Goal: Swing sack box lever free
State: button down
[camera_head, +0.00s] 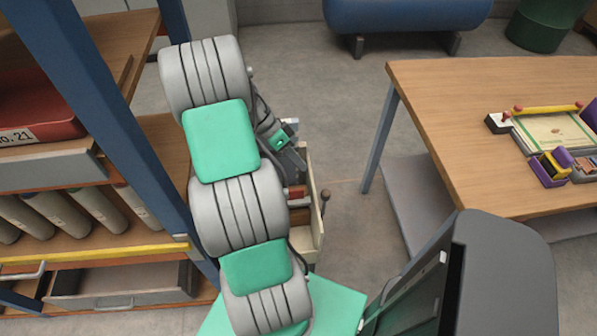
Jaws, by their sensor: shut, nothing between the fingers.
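A cream box (316,242), which looks like the sack box, stands on the floor side of my arm, left of the wooden table. Much of it is hidden behind my arm. A thin lever with a dark round knob (326,193) stands upright at its right side. A reddish-brown part (296,191) shows inside the box near its top. My gripper (297,168) is at the upper left of the lever, over the far part of the box, and apart from the knob. It looks shut and empty; its fingertips are small and partly hidden.
A blue-framed shelf (125,130) with grey cylinders and a red bin (35,105) stands close on the left. A wooden table (450,120) with small items is on the right. A blue tank (400,14) lies behind. Bare floor separates the box from the table.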

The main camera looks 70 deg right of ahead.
jog(key=x, duration=0.9)
jog(key=shift+f+p, duration=0.2)
jog(key=shift+p, duration=0.15)
jog(key=shift+s+a, duration=0.1)
jog(key=shift+a, duration=0.15)
